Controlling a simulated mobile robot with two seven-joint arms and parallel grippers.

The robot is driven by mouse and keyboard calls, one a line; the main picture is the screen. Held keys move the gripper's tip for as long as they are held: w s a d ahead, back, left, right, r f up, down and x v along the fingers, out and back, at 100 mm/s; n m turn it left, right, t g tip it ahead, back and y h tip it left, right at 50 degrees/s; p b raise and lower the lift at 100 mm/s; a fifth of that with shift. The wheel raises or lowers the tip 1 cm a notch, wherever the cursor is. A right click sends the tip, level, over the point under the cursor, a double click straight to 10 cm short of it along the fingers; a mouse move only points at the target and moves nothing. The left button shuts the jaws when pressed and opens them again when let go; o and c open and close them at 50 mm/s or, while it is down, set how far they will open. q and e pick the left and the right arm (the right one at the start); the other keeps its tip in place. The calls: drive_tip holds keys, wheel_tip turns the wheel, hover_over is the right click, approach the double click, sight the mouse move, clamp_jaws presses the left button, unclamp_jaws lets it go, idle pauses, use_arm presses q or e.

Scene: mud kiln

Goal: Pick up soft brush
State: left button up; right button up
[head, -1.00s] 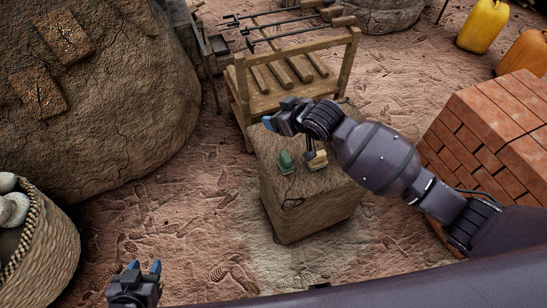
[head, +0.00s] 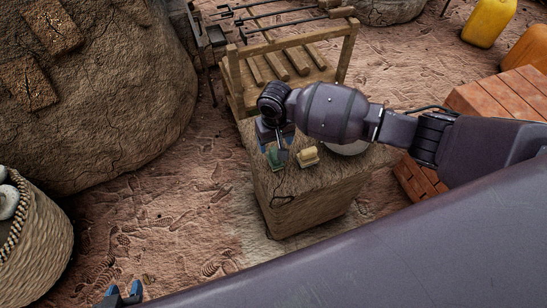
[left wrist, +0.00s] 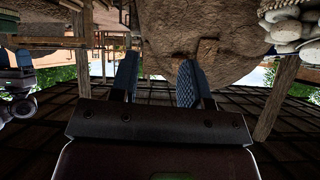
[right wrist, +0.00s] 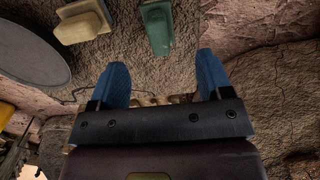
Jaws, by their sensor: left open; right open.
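Two small block-shaped items lie on top of the rough mud block (head: 300,195): a green one (head: 274,159) and a cream one (head: 308,156). Which of them is the soft brush I cannot tell. My right gripper (head: 276,138) is open and empty, over the green item in the head view and partly covering it. In the right wrist view, the green item (right wrist: 157,27) lies just beyond the open fingers, and the cream item (right wrist: 83,21) is to its left. My left gripper (head: 122,294) is open and empty at the bottom left, away from the block.
A wooden rack (head: 290,65) with long-handled tools stands behind the block. A brick stack (head: 500,98) is at the right, under my arm. A grey disc (right wrist: 28,50) lies beside the cream item. A woven basket (head: 40,245) stands at the left.

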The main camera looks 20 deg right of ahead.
sight(275, 153)
wheel_tip(275, 153, down, 4)
drive_tip(key=shift+s+f+b, duration=0.1)
drive_tip(key=shift+f+b, duration=0.1)
drive_tip(key=shift+b, duration=0.4)
drive_tip(key=shift+f, duration=0.6)
wheel_tip(275, 153, down, 4)
drive_tip(key=shift+d+r+b, duration=0.1)
drive_tip(key=shift+r+b, duration=0.05)
drive_tip(key=shift+b, duration=0.85)
drive_tip(key=shift+w+f, duration=0.25)
drive_tip(key=shift+f, duration=0.2)
drive_tip(key=shift+r, duration=0.15)
drive_tip(key=c, duration=1)
use_arm(q)
wheel_tip(275, 153, down, 4)
drive_tip(key=shift+s+r+g, duration=0.15)
drive_tip(key=shift+r+g, duration=0.05)
drive_tip(key=shift+g, duration=0.1)
